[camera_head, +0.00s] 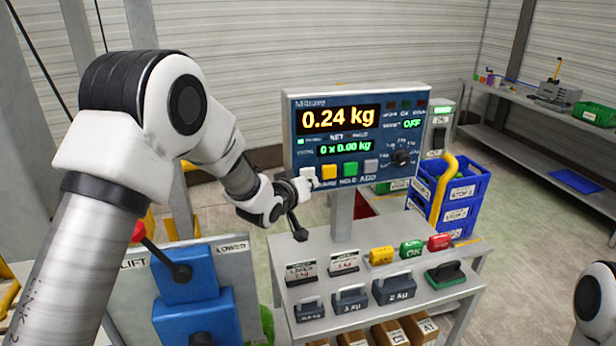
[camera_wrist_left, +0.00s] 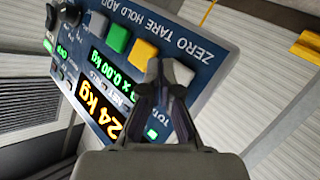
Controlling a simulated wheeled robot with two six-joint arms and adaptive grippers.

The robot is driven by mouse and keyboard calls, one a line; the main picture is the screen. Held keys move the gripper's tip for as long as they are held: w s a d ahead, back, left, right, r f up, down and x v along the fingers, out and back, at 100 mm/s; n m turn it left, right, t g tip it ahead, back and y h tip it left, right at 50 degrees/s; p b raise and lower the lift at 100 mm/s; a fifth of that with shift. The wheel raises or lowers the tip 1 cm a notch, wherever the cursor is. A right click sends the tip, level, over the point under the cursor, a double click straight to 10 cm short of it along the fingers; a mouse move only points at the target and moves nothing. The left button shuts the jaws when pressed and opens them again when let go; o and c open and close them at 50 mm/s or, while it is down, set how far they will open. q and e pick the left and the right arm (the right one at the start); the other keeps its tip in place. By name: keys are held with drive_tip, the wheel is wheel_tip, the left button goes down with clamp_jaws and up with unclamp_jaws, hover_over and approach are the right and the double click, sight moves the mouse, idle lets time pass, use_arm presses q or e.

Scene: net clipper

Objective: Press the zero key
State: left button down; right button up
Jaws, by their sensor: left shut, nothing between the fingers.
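The indicator panel (camera_head: 355,135) stands on a post and reads 0.24 kg, with 0 x 0.00 kg below. The white zero key (camera_head: 308,172) is leftmost in its bottom row, beside the yellow tare key (camera_head: 330,171), green hold key (camera_head: 350,168) and grey add key (camera_head: 371,166). My left gripper (camera_head: 303,187) is shut and empty, its tips at the zero key. In the left wrist view the panel is upside down, and the fingertips (camera_wrist_left: 163,82) overlap the white zero key (camera_wrist_left: 180,72), partly hiding it. I cannot tell whether they touch it. My right gripper is out of view.
Below the panel, a metal stand (camera_head: 320,253) carries labelled weights and small coloured blocks. Blue crates (camera_head: 458,198) stand behind to the right. A lever on a blue block (camera_head: 186,272) is at the lower left. A long bench (camera_head: 540,125) lines the right wall.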

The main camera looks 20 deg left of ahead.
use_arm(q)
drive_tip(key=shift+w+a, duration=0.1)
idle(0.3)
drive_tip(key=shift+w+a, duration=0.15)
drive_tip(key=shift+w, duration=0.1)
drive_tip(key=shift+w+a, duration=0.25)
drive_tip(key=shift+w, duration=0.05)
idle(0.6)
drive_tip(key=shift+d, duration=0.1)
drive_tip(key=shift+s+d, duration=0.4)
drive_tip(key=shift+s, duration=0.3)
drive_tip(key=s+d, duration=0.1)
drive_tip(key=s, duration=0.1)
drive_tip(key=s+d+b, duration=0.1)
drive_tip(key=s, duration=0.1)
drive_tip(key=shift+d, duration=0.4)
